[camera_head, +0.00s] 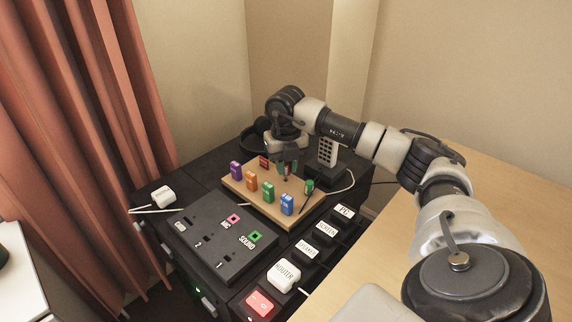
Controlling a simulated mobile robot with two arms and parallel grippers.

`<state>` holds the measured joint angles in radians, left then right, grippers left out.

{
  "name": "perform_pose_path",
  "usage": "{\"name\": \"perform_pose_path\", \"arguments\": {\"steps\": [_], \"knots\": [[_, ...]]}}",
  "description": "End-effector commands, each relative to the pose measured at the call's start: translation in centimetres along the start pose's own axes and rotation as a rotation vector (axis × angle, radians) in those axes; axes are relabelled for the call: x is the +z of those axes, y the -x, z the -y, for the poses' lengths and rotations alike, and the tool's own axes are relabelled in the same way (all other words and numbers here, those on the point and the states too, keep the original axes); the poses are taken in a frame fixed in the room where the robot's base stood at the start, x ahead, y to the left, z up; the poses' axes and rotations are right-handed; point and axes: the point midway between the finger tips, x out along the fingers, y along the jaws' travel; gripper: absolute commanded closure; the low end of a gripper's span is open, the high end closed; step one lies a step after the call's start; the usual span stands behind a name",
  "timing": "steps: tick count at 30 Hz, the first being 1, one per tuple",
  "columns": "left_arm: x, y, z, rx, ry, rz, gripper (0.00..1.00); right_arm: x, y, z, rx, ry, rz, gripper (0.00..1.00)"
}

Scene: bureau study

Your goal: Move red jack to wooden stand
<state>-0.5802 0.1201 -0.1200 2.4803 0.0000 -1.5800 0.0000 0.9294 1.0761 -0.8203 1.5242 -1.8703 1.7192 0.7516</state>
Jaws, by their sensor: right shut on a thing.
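The wooden stand (266,206) is a light board on the black cabinet. It bears several small coloured jacks: purple (236,169), orange (252,182), green (268,191) and blue (287,204) along the front. A red jack (264,162) shows at the back left of the stand, and another green piece (309,187) at its right. My right gripper (286,176) points down over the back middle of the stand. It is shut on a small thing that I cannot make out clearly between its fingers. My left gripper is out of view.
A dark panel (205,256) with labelled sockets lies in front of the stand. A white router block (284,276), a red switch (260,304) and labelled blocks line its right. A white plug (163,194) lies left. Headphones and a keypad phone (327,151) stand behind.

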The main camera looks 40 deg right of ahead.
Motion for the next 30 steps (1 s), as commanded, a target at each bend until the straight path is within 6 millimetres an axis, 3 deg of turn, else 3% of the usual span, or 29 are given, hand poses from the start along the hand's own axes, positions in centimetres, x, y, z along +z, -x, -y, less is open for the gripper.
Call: {"name": "perform_pose_path", "arguments": {"steps": [30], "knots": [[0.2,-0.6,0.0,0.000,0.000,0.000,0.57,0.0,-1.2,0.0,0.000,0.000,0.000,1.00]]}}
